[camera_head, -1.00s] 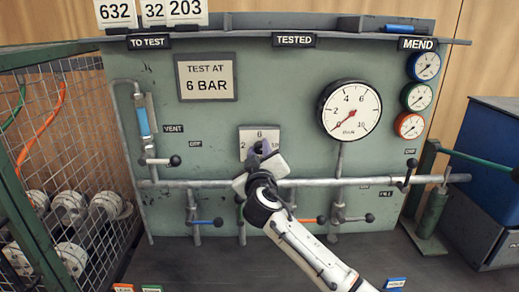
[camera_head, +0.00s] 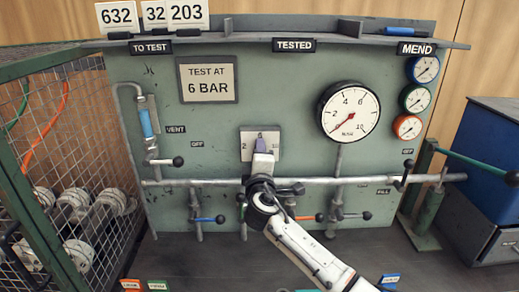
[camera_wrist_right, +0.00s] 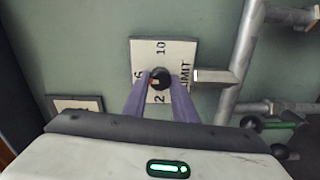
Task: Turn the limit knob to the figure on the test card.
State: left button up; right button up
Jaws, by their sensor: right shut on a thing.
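The test card (camera_head: 207,80) on the green panel reads TEST AT 6 BAR. The limit knob's pale plate (camera_head: 246,148) is low in the panel's middle. In the wrist view, the plate (camera_wrist_right: 172,49) shows 10, 6, 2 and part of the word LIMIT. The black round limit knob (camera_wrist_right: 161,76) sits between my purple fingers, with a small orange-brown mark on its side towards the 6. I cannot tell exactly where it points. My right gripper (camera_head: 261,145) is shut on the knob and hides it in the head view. My left gripper is out of view.
A large gauge (camera_head: 348,112) is right of the plate, its needle at lower left. A horizontal pipe (camera_head: 215,182) runs below, with several lever valves. A wire cage (camera_head: 62,150) stands left; a blue bin (camera_head: 490,150) stands right. The shelf (camera_head: 230,44) holds number cards.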

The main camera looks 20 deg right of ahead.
jog(key=shift+n, duration=0.6)
jog(key=o, duration=1)
jog(key=shift+o, duration=0.2)
jog(key=shift+s, duration=0.1)
jog(key=v, duration=1)
